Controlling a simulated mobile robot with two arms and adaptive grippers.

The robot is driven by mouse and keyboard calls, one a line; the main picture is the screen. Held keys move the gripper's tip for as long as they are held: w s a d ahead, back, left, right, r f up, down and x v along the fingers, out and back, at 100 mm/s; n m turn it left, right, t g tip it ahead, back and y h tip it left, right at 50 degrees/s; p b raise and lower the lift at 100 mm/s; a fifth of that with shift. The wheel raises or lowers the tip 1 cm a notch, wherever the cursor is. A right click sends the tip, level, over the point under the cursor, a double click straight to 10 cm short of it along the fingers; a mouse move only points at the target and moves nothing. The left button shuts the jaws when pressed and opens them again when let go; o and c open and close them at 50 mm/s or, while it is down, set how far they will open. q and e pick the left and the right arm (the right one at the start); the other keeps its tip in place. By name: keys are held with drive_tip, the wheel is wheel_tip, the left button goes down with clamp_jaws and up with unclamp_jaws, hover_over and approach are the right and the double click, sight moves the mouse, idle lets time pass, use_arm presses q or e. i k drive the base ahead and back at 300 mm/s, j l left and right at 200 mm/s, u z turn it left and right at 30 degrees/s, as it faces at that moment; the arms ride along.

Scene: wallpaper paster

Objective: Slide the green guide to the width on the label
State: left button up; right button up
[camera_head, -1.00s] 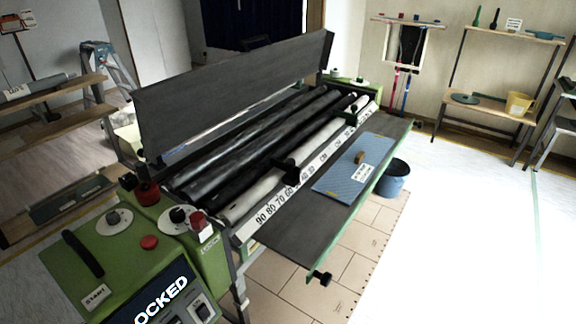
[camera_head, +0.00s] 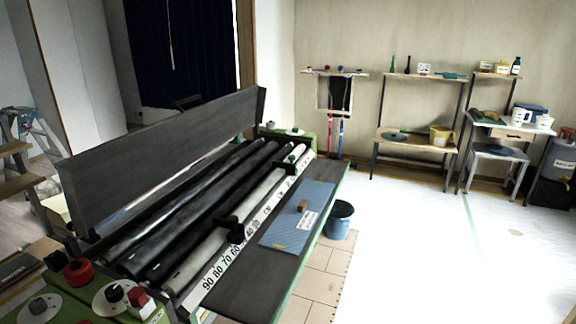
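The machine's number scale (camera_head: 222,265) runs along the front of its rollers, with 90, 80, 70 and 60 readable at the near end. A small guide with a green part (camera_head: 291,159) sits near the far end of the scale. A blue sheet (camera_head: 287,234) lies on the dark front table. It bears a white label (camera_head: 308,220), whose writing is too small to read, and a brown-handled tool (camera_head: 302,206). Neither gripper is in view.
The machine's raised dark cover (camera_head: 165,155) stands behind the rollers. Control knobs (camera_head: 115,294) are at the near left. A dark blue bucket (camera_head: 339,220) stands on the floor beyond the front table. Shelves (camera_head: 420,138) line the back wall. The floor at right is clear.

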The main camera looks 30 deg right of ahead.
sight(290, 170)
drive_tip(key=i+l, duration=0.15)
drive_tip(key=l, duration=0.2)
drive_tip(key=i+l, duration=0.15)
drive_tip(key=l, duration=0.2)
drive_tip(key=i+l, duration=0.15)
drive_tip(key=l, duration=0.15)
drive_tip(key=i+l+u, duration=0.1)
drive_tip(key=l, duration=0.25)
drive_tip(key=i+l, duration=0.2)
drive_tip(key=l, duration=0.15)
